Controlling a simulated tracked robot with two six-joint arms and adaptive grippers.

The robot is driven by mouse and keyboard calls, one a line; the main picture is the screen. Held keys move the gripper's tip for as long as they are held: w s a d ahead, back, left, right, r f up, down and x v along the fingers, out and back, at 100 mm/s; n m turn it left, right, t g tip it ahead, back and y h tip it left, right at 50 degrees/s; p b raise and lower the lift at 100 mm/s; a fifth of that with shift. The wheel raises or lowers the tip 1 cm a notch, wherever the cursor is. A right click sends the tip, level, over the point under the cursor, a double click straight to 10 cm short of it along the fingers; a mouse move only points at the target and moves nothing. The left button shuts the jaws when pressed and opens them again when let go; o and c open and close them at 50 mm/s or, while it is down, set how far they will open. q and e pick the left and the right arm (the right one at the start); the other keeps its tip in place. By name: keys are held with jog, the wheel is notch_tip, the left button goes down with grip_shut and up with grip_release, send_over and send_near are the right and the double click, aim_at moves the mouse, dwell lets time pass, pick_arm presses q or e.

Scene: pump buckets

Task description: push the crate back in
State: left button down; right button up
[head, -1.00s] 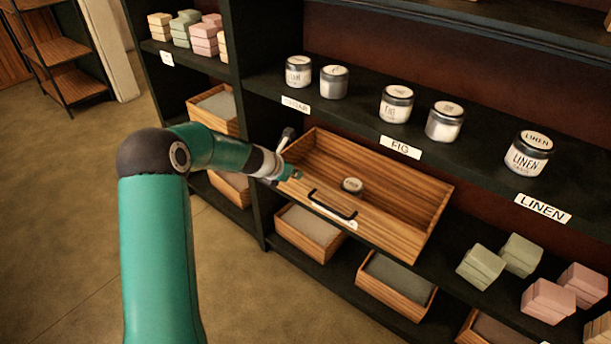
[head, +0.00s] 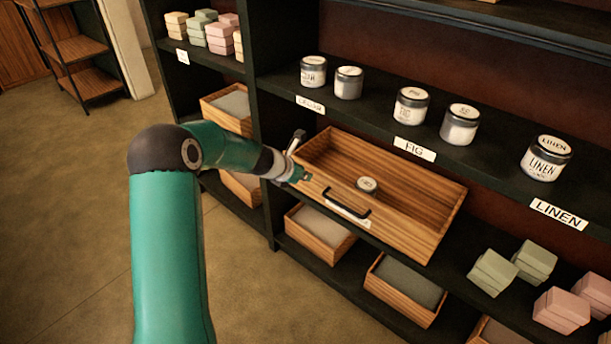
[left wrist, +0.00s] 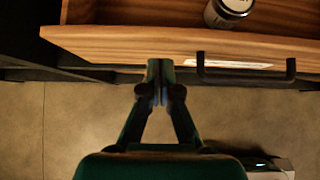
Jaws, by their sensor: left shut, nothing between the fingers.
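The wooden crate (head: 405,234) sits on the middle shelf and sticks out past the shelf's front edge. It has a black handle (head: 347,205) and a white label on its front, and one jar (head: 366,185) stands inside. My left gripper (head: 305,176) is shut and empty at the left end of the crate's front panel. In the left wrist view the shut fingertips (left wrist: 160,66) are at the crate's front board (left wrist: 130,43), left of the handle (left wrist: 245,76). I cannot tell whether they touch. My right gripper is out of view.
Candle jars (head: 411,105) stand on the shelf above, over labels such as FIG. Pastel blocks (head: 494,272) sit right of the crate. Smaller wooden bins (head: 318,238) are on the shelf below. The floor to the left is open.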

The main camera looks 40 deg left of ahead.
pick_arm(q)
jog(key=s+f+p+v, duration=0.1)
jog(key=p+v, duration=0.2)
jog(key=v, duration=0.8)
jog(key=s+d+f+m+g+h, duration=0.1)
jog(key=d+f+m+g+h, duration=0.15)
jog(key=d+f, duration=0.7)
jog(key=s+d+f+m+g+h, duration=0.1)
jog(key=d+f+m+g+h, duration=0.2)
jog(key=d+f, duration=0.7)
jog(key=s+d+f+m+g+y, duration=0.15)
jog(key=s+d+f+m, duration=0.25)
jog(key=s+d+m, duration=0.55)
jog(key=s+d+f+m+g, duration=0.2)
jog(key=s+d+f+m, duration=0.3)
jog(key=s+m, duration=0.7)
jog(key=w+r+m+p, duration=0.2)
jog(key=r+m+p, duration=0.1)
jog(key=r+p, duration=0.7)
jog(key=w+d+r+m+p, duration=0.1)
jog(key=r+m+p, duration=0.3)
jog(key=r+p, duration=0.6)
jog(key=shift+w+d+r+t, duration=0.3)
jog(key=shift+w+r, duration=0.25)
jog(key=shift+r, duration=0.3)
